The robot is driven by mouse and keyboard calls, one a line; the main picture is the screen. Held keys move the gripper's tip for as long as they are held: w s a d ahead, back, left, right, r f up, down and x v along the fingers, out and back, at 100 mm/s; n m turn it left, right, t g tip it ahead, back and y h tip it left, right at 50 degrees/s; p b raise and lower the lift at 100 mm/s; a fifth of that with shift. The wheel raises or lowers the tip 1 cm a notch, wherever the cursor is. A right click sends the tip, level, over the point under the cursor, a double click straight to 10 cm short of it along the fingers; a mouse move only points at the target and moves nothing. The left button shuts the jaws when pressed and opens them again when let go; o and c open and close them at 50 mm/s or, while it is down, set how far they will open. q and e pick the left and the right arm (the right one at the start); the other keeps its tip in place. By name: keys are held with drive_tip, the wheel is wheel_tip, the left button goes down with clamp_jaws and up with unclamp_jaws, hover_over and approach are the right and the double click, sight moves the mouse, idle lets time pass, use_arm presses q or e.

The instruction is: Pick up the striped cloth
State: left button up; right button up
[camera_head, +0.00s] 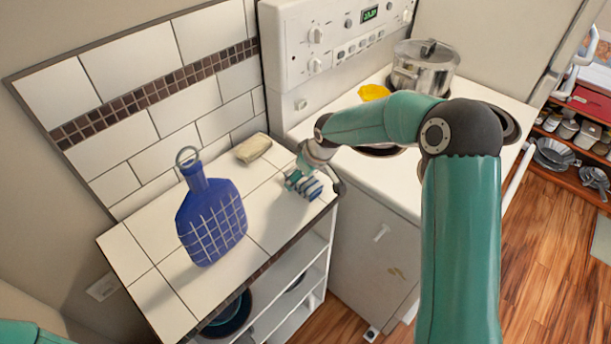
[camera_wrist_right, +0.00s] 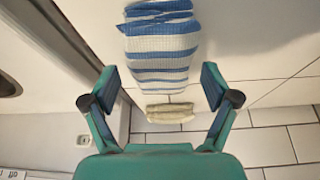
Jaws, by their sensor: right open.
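The striped cloth (camera_head: 308,187), blue and white, lies on the white tiled counter (camera_head: 150,240) near its right edge, beside the stove. It also shows in the right wrist view, large at the top middle (camera_wrist_right: 160,45). My right gripper (camera_head: 318,172) is at the cloth in the head view, partly covering it. In the wrist view its two fingers (camera_wrist_right: 160,86) are spread wide, with the cloth beyond the gap between them and nothing gripped. I cannot tell whether the fingers touch the cloth. My left gripper is out of view.
A beige sponge-like block (camera_head: 253,149) lies behind the cloth. A tall blue bottle (camera_head: 211,222) stands on the counter to the left. The white stove (camera_head: 355,195) adjoins the counter's right edge, with a metal pot (camera_head: 424,70) and a yellow item (camera_head: 373,92) on top.

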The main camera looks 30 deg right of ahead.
drive_tip(key=shift+w+f, duration=0.15)
drive_tip(key=shift+f, duration=0.25)
drive_tip(key=shift+a+f+b, duration=0.1)
drive_tip(key=shift+f+b, duration=0.15)
drive_tip(key=shift+b, duration=0.2)
idle(0.5)
drive_tip(key=c, duration=1.2)
